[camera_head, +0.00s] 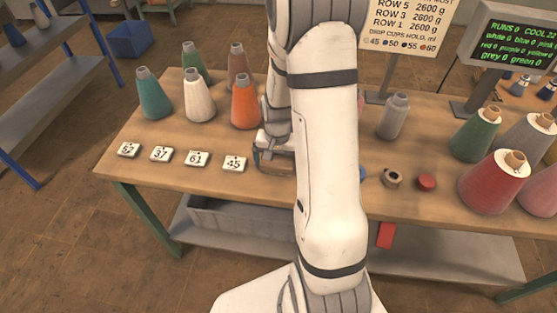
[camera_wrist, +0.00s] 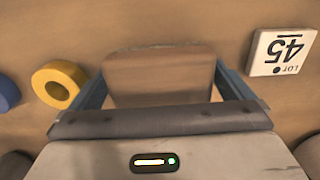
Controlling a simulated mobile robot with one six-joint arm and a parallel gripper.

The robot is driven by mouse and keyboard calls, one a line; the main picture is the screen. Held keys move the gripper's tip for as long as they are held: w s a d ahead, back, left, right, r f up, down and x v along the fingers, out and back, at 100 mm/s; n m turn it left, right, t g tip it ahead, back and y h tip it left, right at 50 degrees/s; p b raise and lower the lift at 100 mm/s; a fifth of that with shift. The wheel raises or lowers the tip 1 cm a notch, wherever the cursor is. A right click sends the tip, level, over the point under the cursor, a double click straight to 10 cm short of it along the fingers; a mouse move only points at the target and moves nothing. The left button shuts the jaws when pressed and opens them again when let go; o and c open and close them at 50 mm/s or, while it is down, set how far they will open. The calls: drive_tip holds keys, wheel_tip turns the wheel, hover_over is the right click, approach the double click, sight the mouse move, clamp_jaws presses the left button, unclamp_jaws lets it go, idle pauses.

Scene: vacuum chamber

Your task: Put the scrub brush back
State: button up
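The scrub brush appears as a brown wooden block between my fingers in the wrist view (camera_wrist: 158,80); bristles cannot be made out. In the head view it shows low at the tabletop, left of my arm (camera_head: 277,169), partly hidden by my gripper (camera_head: 274,158). In the wrist view, my gripper (camera_wrist: 160,85) has one finger along each side of the block, and both fingertips appear to touch it. I cannot tell whether the block is resting on the table or just above it.
A numbered 45 tile (camera_wrist: 282,52) lies right of the brush in the wrist view. A yellow ring (camera_wrist: 58,84) and a blue round thing (camera_wrist: 7,93) lie left. In the head view, an orange cone (camera_head: 245,104) stands behind the tiles; a red cone (camera_head: 492,184) stands at right.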

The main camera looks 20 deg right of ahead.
sight(278, 159)
wheel_tip(278, 159, up, 11)
drive_tip(key=s+a+r+n+t, duration=0.1)
drive_tip(key=s+a+r+n, duration=0.2)
drive_tip(key=s, duration=0.4)
drive_tip(key=s+a+r+n+t, duration=0.1)
drive_tip(key=s+a+r+n, duration=0.2)
drive_tip(key=s+a+r, duration=0.3)
wheel_tip(278, 159, up, 2)
drive_tip(key=shift+s+r+n+t, duration=0.1)
drive_tip(key=shift+s+n+t, duration=0.3)
drive_tip(key=shift+s, duration=0.7)
